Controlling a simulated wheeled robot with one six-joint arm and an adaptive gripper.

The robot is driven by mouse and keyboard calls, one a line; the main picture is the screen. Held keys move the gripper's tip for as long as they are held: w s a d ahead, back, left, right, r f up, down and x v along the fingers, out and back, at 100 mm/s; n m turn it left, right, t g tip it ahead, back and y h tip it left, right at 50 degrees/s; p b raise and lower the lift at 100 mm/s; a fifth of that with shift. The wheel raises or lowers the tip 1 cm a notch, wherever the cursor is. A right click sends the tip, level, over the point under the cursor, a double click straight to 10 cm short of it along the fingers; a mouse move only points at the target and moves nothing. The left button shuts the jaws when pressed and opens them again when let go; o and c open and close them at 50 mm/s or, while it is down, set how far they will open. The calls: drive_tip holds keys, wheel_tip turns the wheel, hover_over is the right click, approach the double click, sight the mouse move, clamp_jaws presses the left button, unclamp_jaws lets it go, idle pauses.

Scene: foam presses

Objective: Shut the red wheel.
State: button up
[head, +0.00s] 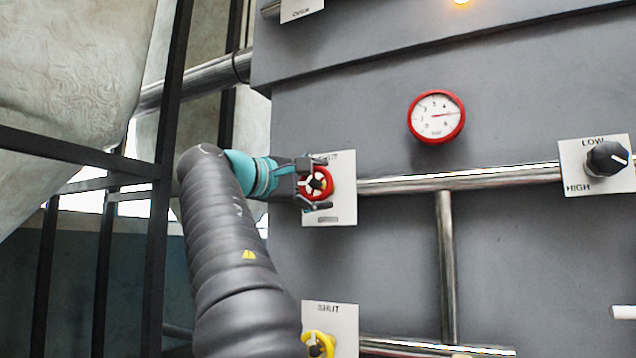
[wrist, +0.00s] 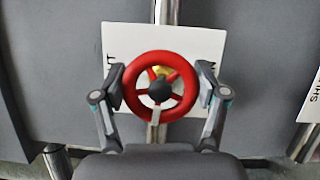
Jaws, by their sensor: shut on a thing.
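The red wheel (head: 318,184) is mounted on a white plate (head: 345,207) marked SHUT, on the grey panel. It also shows in the wrist view (wrist: 133,104), with a dark hub, red spokes and one pale spoke pointing down. My gripper (head: 316,185) is at the wheel, one finger above and one below it in the head view. In the wrist view my gripper (wrist: 160,91) has a finger at the wheel's left rim and a finger at its right rim, shut on it. Part of the plate's lettering is hidden behind the wheel and fingers.
A yellow wheel (head: 319,342) on a SHUT plate is below. A red-rimmed gauge (head: 436,116) is up to the right. A black knob (head: 606,159) marked LOW and HIGH is at far right. Metal pipes (head: 450,181) run along the panel. A black frame (head: 165,180) stands at left.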

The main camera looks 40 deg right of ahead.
drive_tip(key=m+y, duration=0.1)
drive_tip(key=m, duration=0.1)
drive_tip(key=shift+m, duration=0.4)
drive_tip(key=shift+f+m+y, duration=0.3)
drive_tip(key=shift+m, duration=0.3)
drive_tip(key=o, duration=1.2)
drive_tip(key=shift+s, duration=0.1)
drive_tip(key=shift+r, duration=0.1)
drive_tip(key=shift+n, duration=0.3)
